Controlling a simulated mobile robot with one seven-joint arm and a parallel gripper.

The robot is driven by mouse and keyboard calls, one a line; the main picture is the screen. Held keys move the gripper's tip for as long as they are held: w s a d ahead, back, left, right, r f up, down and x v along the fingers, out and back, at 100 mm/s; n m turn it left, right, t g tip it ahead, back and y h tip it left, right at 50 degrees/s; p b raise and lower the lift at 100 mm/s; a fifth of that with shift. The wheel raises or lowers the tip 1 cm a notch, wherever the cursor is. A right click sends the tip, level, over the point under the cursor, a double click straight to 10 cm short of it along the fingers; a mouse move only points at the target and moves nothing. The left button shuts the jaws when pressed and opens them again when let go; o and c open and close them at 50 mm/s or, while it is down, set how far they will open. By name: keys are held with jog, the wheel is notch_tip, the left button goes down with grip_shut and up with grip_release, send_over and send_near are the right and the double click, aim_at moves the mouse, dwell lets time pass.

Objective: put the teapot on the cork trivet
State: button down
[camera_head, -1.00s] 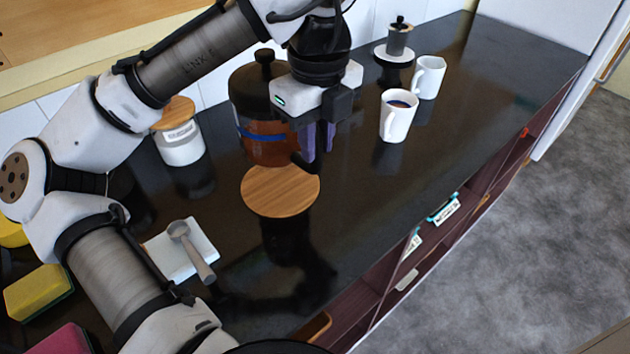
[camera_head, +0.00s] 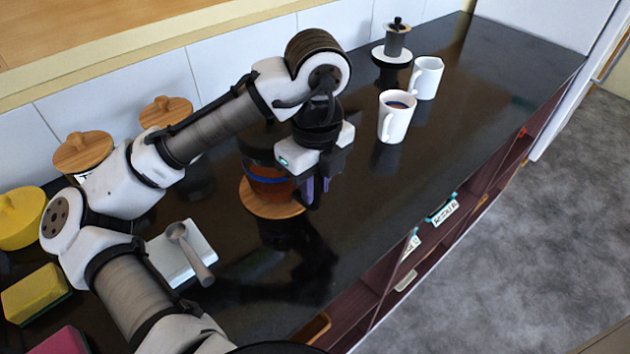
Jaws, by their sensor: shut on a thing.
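The teapot (camera_head: 268,185) has a brownish-orange body with a blue band. Its upper part is mostly hidden behind my arm and gripper. It appears upright, over the round wooden-looking trivet (camera_head: 262,207), and its base looks level with the trivet's top; I cannot tell for certain whether it touches. My gripper (camera_head: 313,192) points down at the teapot's right side, with purple fingers shut on it, apparently at the handle.
Two white mugs (camera_head: 396,118) (camera_head: 427,78) and a small dark pot on a white stand (camera_head: 394,48) are at the back right. The dark counter right of the trivet is clear.

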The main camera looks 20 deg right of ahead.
jog(key=c, duration=1.3)
grip_release()
jog(key=shift+f, duration=0.1)
notch_tip(320, 180, up, 12)
jog(key=shift+s+r, duration=0.1)
jog(key=shift+r, duration=0.05)
jog(key=shift+d, duration=0.1)
